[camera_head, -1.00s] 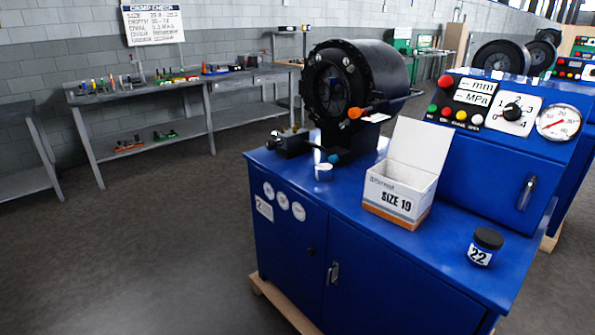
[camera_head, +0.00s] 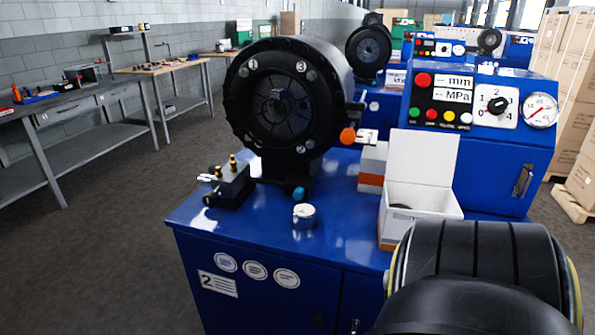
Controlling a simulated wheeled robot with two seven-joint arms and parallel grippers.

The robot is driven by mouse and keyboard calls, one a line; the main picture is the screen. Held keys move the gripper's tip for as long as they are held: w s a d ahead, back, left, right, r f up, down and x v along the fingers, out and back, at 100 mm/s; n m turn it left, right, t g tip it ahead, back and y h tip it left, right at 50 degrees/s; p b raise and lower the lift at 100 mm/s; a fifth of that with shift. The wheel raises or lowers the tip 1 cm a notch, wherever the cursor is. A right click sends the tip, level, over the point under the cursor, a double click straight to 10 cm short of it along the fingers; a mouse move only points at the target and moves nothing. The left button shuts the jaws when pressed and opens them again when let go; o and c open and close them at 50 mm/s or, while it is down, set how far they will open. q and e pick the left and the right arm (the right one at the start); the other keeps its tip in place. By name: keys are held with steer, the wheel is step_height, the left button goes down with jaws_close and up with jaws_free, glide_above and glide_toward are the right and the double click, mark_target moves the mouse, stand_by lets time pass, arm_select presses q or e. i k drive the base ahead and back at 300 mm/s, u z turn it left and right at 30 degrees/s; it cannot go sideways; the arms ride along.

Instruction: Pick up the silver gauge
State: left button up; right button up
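The silver gauge (camera_head: 304,215), a small round piece with a pale top, sits on the blue cabinet top (camera_head: 341,245) in front of the black crimping head (camera_head: 288,98). It stands apart from the white open box (camera_head: 419,189) on its right. A dark rounded arm part of mine fills the lower right and covers the right part of the cabinet top. Neither gripper shows in the head view.
A black valve block (camera_head: 229,187) with brass fittings is left of the gauge. A teal knob (camera_head: 298,193) sits just behind it. The blue control panel (camera_head: 485,125) rises at the right. The cabinet top is clear in front of the gauge.

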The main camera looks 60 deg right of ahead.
mark_target(304, 214)
steer(key=z, duration=1)
steer(key=i, duration=0.95)
steer(key=z, duration=1.05)
